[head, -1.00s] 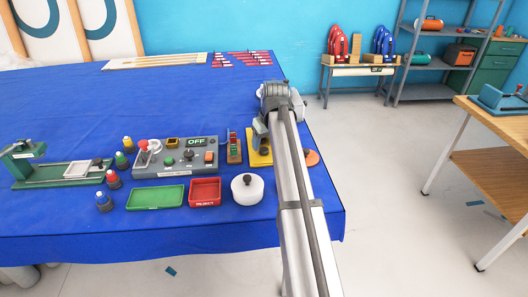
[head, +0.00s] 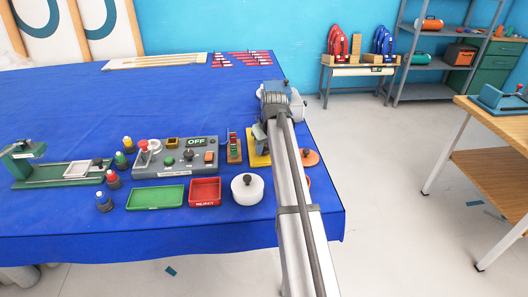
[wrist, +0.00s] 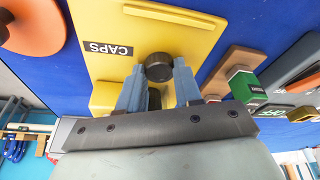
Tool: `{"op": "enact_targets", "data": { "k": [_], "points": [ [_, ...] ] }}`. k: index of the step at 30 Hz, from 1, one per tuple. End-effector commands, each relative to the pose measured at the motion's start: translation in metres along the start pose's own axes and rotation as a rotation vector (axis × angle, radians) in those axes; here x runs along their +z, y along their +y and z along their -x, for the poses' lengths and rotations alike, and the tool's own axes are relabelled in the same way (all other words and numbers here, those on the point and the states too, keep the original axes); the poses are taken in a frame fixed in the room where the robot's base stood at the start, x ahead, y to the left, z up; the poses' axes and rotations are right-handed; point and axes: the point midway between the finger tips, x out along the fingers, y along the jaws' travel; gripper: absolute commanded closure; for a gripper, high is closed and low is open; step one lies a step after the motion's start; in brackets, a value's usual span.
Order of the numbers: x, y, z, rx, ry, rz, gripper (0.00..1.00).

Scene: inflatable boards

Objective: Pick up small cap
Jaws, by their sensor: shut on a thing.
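The small cap (wrist: 159,67) is round and black with a ridged side. In the wrist view it sits between the blue-grey fingertips of my gripper (wrist: 161,75), which is shut on it. Behind it is the yellow tray (wrist: 185,38) with a "CAPS" label, which shows upside down. I cannot tell whether the cap is clear of the tray. A dark patch shows between the fingers below the cap. In the head view, the yellow tray (head: 259,160) is partly covered by my arm, and the cap cannot be made out.
Left of the tray are a narrow wooden block with colored pieces (head: 234,150), a grey control box reading OFF (head: 175,160), a red reject tray (head: 205,190) and a white round container (head: 247,193). An orange disc (head: 311,158) lies right. The back of the blue table (head: 150,95) is mostly clear.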

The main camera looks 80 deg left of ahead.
Motion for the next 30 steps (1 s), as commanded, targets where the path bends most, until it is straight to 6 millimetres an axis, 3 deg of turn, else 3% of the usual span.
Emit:
{"op": "enact_targets", "data": {
  "k": [9, 14, 20, 30],
  "points": [
    [0.000, 0.000, 0.001, 0.000, 0.000, 0.000, 0.94],
    [-0.004, 0.000, 0.011, 0.000, 0.001, 0.000, 0.94],
    [-0.014, 0.001, 0.045, 0.001, 0.002, 0.000, 0.94],
    [-0.035, 0.001, 0.122, 0.001, 0.002, 0.000, 0.94]
  ]
}}
